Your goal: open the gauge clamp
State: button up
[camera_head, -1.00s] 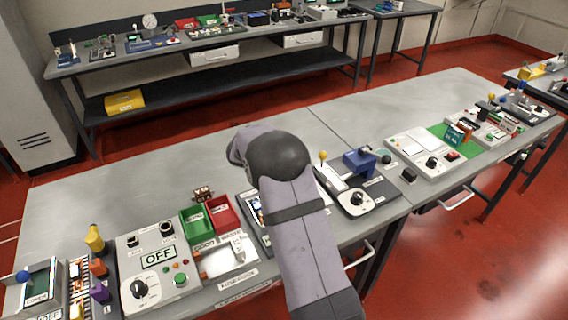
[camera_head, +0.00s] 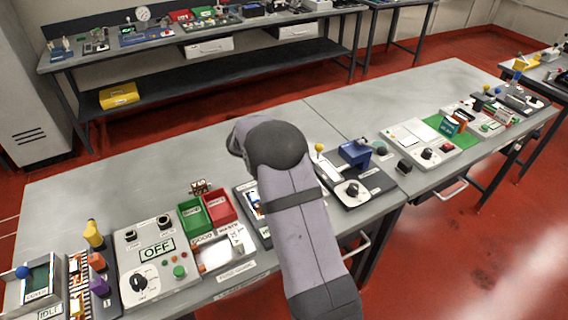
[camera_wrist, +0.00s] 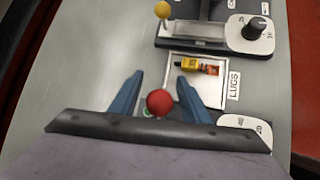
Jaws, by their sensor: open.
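In the wrist view my gripper (camera_wrist: 159,76) is open, with its two blue fingers apart. A red ball knob (camera_wrist: 159,102) shows between the fingers, nearer their base in the picture; I cannot tell whether anything touches it. What it is mounted on is mostly hidden by my gripper. No label reading gauge clamp is legible, so I cannot tell for sure whether this knob belongs to it. In the head view my arm covers my gripper and that part of the bench.
Beyond the fingers lies a white LUGS tray (camera_wrist: 211,94) with yellow and red pieces. Past it is a unit with a yellow ball knob (camera_wrist: 162,10) and a black dial (camera_wrist: 255,28). In the head view an OFF panel (camera_head: 187,283) and a red bin (camera_head: 219,208) stand left of my arm.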

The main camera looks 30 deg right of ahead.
jog(key=b+v, duration=0.2)
jog(key=v, duration=0.5)
dwell(0.6)
jog(key=s+a+m+g+y+p, duration=0.15)
jog(key=s+a+m, duration=0.25)
jog(key=s+m, duration=0.5)
jog(key=s+a+m+y+p, duration=0.2)
jog(key=s+a+m+y, duration=0.15)
jog(key=s+m, duration=0.45)
jog(key=s+a+f+m+g+y+b, duration=0.1)
jog(key=s+a+f+y+b, duration=0.1)
jog(key=s+a+f, duration=0.4)
jog(key=s+a+b, duration=0.1)
jog(key=s+a, duration=0.2)
jog(key=s, duration=0.4)
jog(key=shift+s+a+g+y, duration=0.15)
jog(key=shift+s+g+y, duration=0.05)
jog(key=shift+g+y, duration=0.15)
